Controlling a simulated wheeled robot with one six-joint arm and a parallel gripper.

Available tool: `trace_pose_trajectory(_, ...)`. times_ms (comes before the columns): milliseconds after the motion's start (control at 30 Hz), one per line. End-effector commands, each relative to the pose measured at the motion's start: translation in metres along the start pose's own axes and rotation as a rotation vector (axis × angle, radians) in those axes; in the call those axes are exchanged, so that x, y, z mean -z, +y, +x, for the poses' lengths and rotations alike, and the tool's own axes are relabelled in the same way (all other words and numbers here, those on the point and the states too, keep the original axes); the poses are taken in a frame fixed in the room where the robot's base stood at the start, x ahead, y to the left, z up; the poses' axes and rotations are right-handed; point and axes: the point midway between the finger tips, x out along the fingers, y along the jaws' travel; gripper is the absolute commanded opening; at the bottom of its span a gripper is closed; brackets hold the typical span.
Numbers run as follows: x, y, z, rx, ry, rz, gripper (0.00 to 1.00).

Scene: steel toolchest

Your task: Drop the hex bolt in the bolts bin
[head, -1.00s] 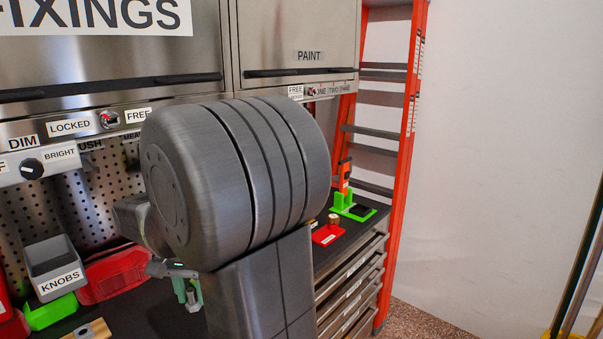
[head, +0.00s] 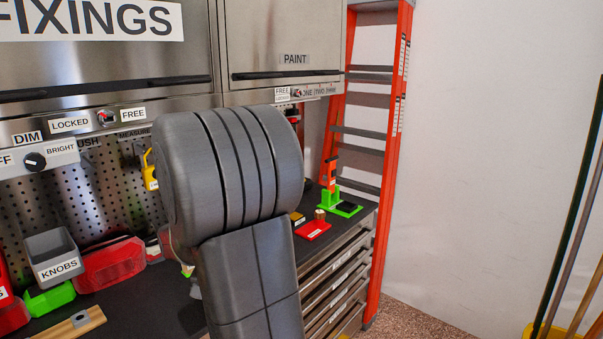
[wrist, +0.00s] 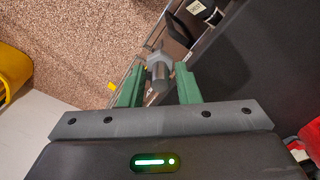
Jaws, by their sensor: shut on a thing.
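In the wrist view my gripper (wrist: 158,84) has its green fingers shut on a grey hex bolt (wrist: 159,64). The bolt's wide head points away from the palm, and its shank lies between the fingers. In the head view my own arm hides nearly all of the gripper, and the bolt does not show. No bin in view reads as the bolts bin. A red bin (head: 5,292) cut off by the left edge has a label I can read only in part.
An orange ladder (head: 378,150) stands beyond.

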Motion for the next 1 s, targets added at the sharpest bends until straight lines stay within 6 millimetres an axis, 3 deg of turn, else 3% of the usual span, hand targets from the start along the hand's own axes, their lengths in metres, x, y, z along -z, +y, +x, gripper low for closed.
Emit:
trace_pose_trajectory(600, 0.085, 0.131, 0.153, -0.002, -0.005, -0.015, 0.0)
trace_pose_trajectory(800, 0.105, 0.16, 0.187, -0.001, -0.004, -0.023, 0.0)
trace_pose_trajectory(1000, 0.114, 0.172, 0.201, -0.001, 0.0, -0.028, 0.0)
